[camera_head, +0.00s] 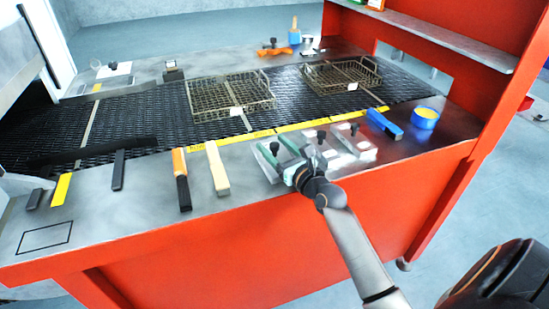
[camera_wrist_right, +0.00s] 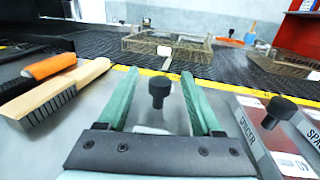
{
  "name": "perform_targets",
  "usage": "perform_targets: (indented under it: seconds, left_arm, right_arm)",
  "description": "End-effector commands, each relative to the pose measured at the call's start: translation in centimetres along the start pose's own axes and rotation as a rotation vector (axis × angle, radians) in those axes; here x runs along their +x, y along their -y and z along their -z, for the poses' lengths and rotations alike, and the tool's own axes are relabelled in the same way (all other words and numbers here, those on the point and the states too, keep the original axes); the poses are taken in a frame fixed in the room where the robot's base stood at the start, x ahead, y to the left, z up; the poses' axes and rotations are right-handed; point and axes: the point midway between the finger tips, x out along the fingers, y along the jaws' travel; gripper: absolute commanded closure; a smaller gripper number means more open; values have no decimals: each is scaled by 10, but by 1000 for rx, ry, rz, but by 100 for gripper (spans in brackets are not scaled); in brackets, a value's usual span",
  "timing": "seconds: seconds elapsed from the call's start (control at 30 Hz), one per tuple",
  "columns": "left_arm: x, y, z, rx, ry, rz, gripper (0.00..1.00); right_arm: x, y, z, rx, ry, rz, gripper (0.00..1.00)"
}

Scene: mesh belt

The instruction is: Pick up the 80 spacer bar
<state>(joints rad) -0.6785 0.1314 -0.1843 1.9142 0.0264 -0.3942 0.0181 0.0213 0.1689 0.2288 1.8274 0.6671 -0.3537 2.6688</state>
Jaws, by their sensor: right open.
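My right gripper (camera_head: 279,152) is open, its two green fingers apart on either side of a black knob (camera_wrist_right: 159,88). The fingers do not visibly touch it. The knob stands on a piece mostly hidden behind the gripper, whose label I cannot read. To its right in the wrist view lies a spacer bar (camera_wrist_right: 254,138) marked SPACER, with a black knob and a label that seems to read 40. Another spacer bar is cut off at the right edge (camera_wrist_right: 313,133). I cannot read 80 on any bar. My left gripper is not in view.
A wooden-handled brush (camera_head: 217,170) and an orange-and-black tool (camera_head: 181,180) lie left of the gripper. Wire baskets (camera_head: 230,97) stand on the black mesh belt (camera_head: 140,118) behind.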

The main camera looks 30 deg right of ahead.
Motion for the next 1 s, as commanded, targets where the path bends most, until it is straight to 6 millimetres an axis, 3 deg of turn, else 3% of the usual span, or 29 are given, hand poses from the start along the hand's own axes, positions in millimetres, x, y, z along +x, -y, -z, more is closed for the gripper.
perform_targets:
  seconds: [0.07,0.67,1.0]
  left_arm:
    - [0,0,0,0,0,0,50]
    - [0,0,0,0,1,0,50]
    - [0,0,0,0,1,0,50]
  right_arm:
    - [0,0,0,0,0,0,33]
    - [-1,0,0,0,1,0,99]
    - [-1,0,0,0,1,0,100]
